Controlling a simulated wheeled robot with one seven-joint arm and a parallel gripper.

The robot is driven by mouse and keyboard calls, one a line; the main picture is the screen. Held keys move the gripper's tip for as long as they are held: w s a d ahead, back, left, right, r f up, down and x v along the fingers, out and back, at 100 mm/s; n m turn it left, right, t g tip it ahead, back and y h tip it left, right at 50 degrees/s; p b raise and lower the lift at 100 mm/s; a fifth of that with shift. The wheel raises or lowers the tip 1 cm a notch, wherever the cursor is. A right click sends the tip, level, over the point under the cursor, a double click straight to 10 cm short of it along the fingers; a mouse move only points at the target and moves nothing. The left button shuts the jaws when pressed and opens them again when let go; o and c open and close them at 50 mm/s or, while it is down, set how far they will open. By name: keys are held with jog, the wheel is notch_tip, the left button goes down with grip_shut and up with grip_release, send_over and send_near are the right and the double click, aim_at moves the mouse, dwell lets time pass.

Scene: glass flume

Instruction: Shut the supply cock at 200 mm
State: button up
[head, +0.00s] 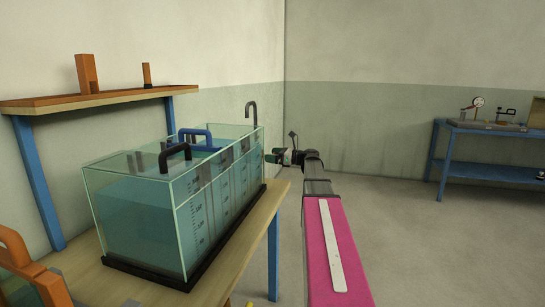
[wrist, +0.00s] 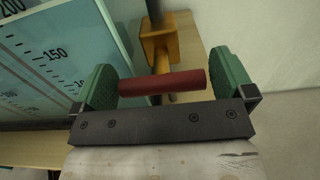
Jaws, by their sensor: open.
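The supply cock shows in the wrist view as a brass body (wrist: 160,47) on a dark upright pipe, with a red handle (wrist: 163,83) lying crosswise in the picture. My gripper (wrist: 165,82) is open, its green fingers at either end of the handle; I cannot tell whether they touch it. In the head view my gripper (head: 284,157) is just past the tank's far right end, and the cock cannot be made out there. The glass tank (head: 180,215) holds blue-green water and has scales on its front glass. In the wrist view the 150 mark is clear and 200 is partly cut off; the water level against them is unclear.
The tank stands on a wooden bench (head: 225,285) with blue legs. A bent grey pipe (head: 250,106) rises at its far end. A shelf (head: 100,98) is behind it. A blue table (head: 480,150) with instruments stands at the right. The floor between is clear.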

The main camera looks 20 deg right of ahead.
jog(key=shift+w+a, duration=0.1)
jog(key=shift+a, duration=0.05)
jog(key=shift+c, duration=0.3)
jog(key=c, duration=0.7)
jog(key=shift+a+n, duration=0.1)
jog(key=shift+n, duration=1.9)
jog(key=o, duration=0.8)
jog(key=shift+c, duration=0.2)
jog(key=v, duration=1.1)
jog(key=shift+a, duration=0.1)
